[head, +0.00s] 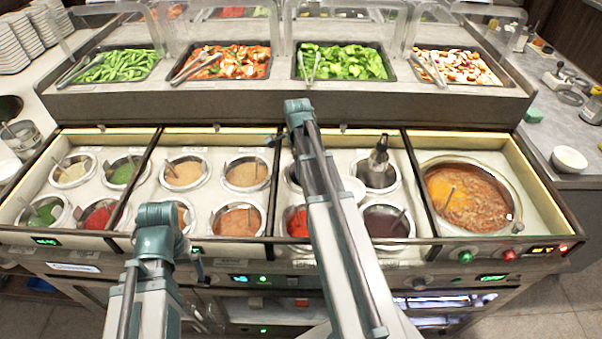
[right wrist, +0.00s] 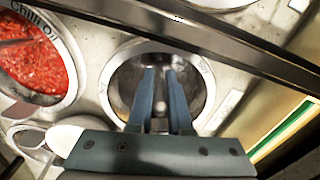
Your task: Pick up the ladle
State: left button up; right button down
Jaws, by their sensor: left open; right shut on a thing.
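My right gripper (right wrist: 161,75) reaches down into a round metal well (right wrist: 203,80) in the right wrist view. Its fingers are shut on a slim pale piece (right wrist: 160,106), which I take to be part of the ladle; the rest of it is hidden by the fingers. The well around it looks mostly bare metal. In the head view my right arm covers this gripper and its well.
A chilli oil well (right wrist: 35,62) lies beside the right gripper, and a white rounded object (right wrist: 66,138) sits close by. A dark dispenser (head: 379,158) stands in a nearby well. A large pot of orange-brown sauce (head: 470,195) is at the right. Black dividers separate the bins.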

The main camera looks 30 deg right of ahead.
notch_tip(320, 180, up, 10)
jog(key=p, duration=0.9)
jog(key=shift+f, duration=0.3)
notch_tip(320, 180, down, 8)
jog(key=b, duration=0.8)
jog(key=shift+r, duration=0.2)
dwell(0.8)
notch_tip(320, 180, up, 9)
jog(key=p, duration=0.9)
jog(key=shift+f, duration=0.1)
